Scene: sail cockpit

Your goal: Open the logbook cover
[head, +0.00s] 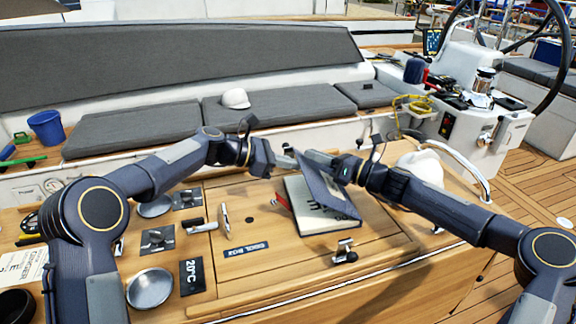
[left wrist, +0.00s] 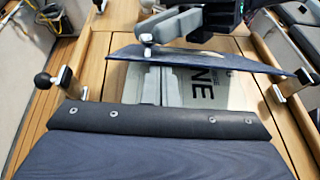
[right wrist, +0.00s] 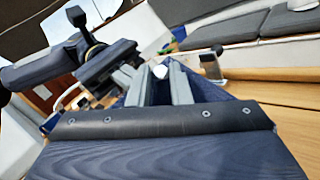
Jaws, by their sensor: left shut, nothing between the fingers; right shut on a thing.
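The logbook (head: 318,218) lies on the wooden cockpit table with its white page and dark lettering showing. Its dark blue cover (head: 332,196) stands partly raised at a tilt above the page. My right gripper (head: 312,158) is shut on the cover's upper edge; the cover also shows by its fingers in the right wrist view (right wrist: 205,88). My left gripper (head: 288,161) is shut and empty, just left of the right gripper and above the book's far end. In the left wrist view the cover (left wrist: 200,58) hangs above the lettered page.
A metal lever (head: 222,222) stands left of the book, and a small metal fitting (head: 345,250) stands in front of it. Round metal lids (head: 150,288) and switch plates lie further left. A curved metal rail (head: 465,165) rises at right.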

